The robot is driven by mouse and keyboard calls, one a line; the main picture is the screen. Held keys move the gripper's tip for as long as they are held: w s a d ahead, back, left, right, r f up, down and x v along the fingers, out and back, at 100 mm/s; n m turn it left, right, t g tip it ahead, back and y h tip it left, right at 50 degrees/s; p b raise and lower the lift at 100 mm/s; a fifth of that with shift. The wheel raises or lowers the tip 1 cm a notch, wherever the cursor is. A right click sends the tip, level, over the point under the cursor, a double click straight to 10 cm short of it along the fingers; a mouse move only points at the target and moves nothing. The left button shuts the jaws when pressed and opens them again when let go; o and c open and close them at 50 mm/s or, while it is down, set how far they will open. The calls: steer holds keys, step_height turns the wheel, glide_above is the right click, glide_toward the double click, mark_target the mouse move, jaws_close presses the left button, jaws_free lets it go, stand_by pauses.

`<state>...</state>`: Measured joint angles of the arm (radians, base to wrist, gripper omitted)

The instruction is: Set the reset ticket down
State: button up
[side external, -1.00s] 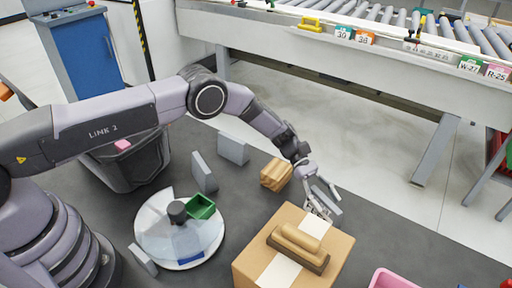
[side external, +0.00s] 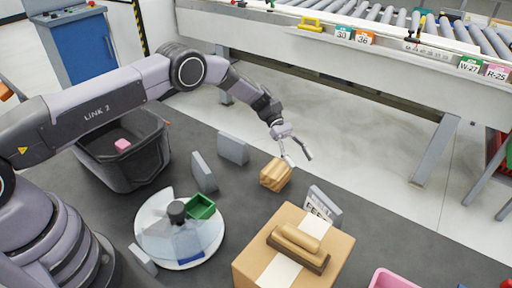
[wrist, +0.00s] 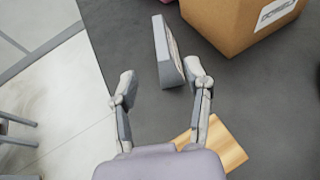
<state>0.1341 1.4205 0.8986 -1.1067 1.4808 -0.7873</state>
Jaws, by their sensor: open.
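The ticket, a white card with dark print (side external: 317,205), stands leaning on a grey upright block (side external: 335,212) behind the cardboard box. In the wrist view the grey block (wrist: 163,48) lies beyond my fingertips, and its printed side faces right, seen almost edge-on. My gripper (side external: 296,158) is open and empty, above and beside the wooden block, apart from the ticket. In the wrist view its two fingers (wrist: 160,85) are spread with nothing between them.
A cardboard box (side external: 252,262) carries a wooden-handled tool (side external: 299,246). A striped wooden block (side external: 276,175) is under my gripper. Other grey blocks (side external: 233,148), a round clear-covered turntable (side external: 152,240), a black bin (side external: 105,165) and a pink tray (side external: 392,279) stand around.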

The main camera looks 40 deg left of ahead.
steer(key=s+a+r+m+t+y, duration=0.1)
steer(key=s+a+r+m+y, duration=0.2)
steer(key=r, duration=0.6)
steer(key=s+a+r+m+t+y, duration=0.1)
steer(key=s+a+r+t, duration=0.2)
steer(key=r, duration=0.6)
steer(key=s+a+r+m+y, duration=0.25)
steer(key=a+r, duration=0.25)
steer(key=r, duration=0.4)
steer(key=s+a+r+m+t+y, duration=0.1)
steer(key=s+a+r+t, duration=0.15)
steer(key=s, duration=0.35)
steer(key=s+a+r+m+t+y, duration=0.1)
steer(key=s+a+r+m, duration=0.1)
steer(key=s+a+r, duration=0.35)
steer(key=s+a+f+m+t+y, duration=0.1)
steer(key=s+a+f+m+y, duration=0.1)
steer(key=s, duration=0.6)
steer(key=s+a+f+m+t+y, duration=0.1)
steer(key=s+a+m+t+y, duration=0.1)
steer(key=s, duration=0.6)
steer(key=shift+a+f, duration=0.4)
steer(key=shift+a, duration=0.25)
